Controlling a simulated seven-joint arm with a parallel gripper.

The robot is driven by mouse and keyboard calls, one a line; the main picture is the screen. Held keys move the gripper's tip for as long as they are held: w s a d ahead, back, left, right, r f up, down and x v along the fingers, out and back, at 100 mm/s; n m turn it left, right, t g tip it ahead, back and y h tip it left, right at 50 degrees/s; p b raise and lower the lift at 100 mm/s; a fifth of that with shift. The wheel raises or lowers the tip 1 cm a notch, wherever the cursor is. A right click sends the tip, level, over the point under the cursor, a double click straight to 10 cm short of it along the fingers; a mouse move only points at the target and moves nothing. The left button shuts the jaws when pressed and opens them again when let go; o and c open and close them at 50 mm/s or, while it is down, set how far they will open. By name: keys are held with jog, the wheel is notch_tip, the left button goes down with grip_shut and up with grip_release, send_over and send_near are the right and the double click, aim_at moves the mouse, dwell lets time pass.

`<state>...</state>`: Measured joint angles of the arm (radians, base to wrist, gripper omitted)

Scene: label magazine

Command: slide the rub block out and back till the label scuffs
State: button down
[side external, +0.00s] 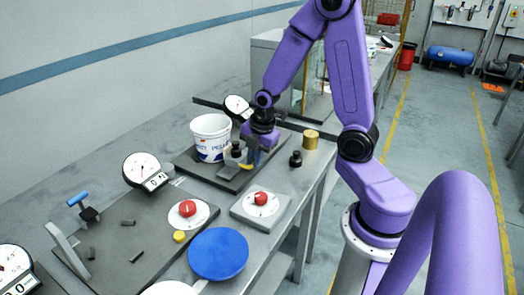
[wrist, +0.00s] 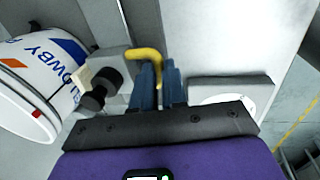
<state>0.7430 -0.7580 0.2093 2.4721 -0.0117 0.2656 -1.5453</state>
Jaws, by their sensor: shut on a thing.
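A white bucket (side external: 211,137) with a blue-lettered label stands on a dark plate (side external: 190,168); in the wrist view the bucket (wrist: 35,70) lies at the left. A grey block (wrist: 112,66) with black knobs and a small cream pad (wrist: 82,78) is beside it. The pad faces the label and looks close to it; I cannot tell whether they touch. A bent yellow handle (wrist: 143,54) runs from the grey block to my gripper (wrist: 159,72). My gripper is shut on this handle between blue fingers. In the side view my gripper (side external: 254,160) hides part of the block.
A dial gauge (side external: 237,106) stands behind the bucket. A brass cylinder (side external: 310,139) and a small black knob (side external: 295,159) are to the right. A white plate with a red knob (side external: 260,198) and a blue disc (side external: 218,254) lie nearer the camera.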

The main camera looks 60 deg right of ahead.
jog(key=shift+a, duration=1.25)
jog(key=c, duration=1.2)
grip_release()
jog(key=shift+o, duration=0.2)
jog(key=shift+r, duration=0.1)
jog(key=s+r, duration=0.3)
jog(key=r, duration=1.4)
jog(key=shift+s, duration=0.2)
